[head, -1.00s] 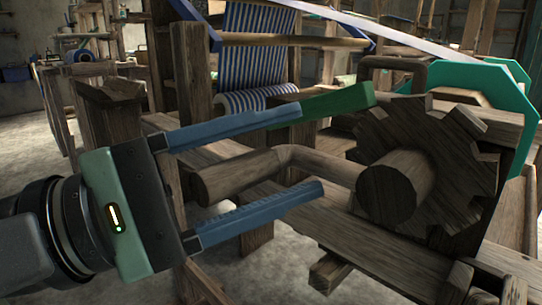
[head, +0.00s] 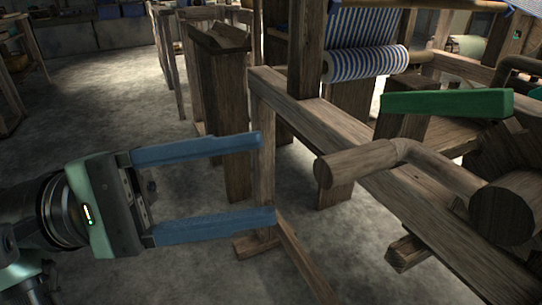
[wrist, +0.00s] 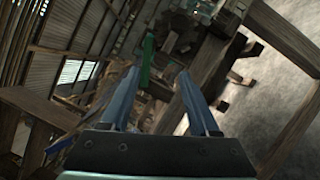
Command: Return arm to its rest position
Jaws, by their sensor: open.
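My gripper (head: 268,178) is at the left of the head view, with its two blue fingers wide apart and nothing between them. The fingers point right, toward the loom's wooden crank handle (head: 358,163), and stand clear of it in the picture. In the wrist view my gripper (wrist: 153,75) also shows open and empty. The green bar (head: 446,103) lies above the crank handle, at the right of the head view. It also shows in the wrist view (wrist: 147,62), beyond the fingertips.
The loom's long side beam (head: 390,200) runs from centre to lower right. A roll of blue-and-white striped cloth (head: 366,63) sits behind it. A wooden post stand (head: 222,110) rises behind my gripper. Bare concrete floor (head: 110,100) lies open at the left.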

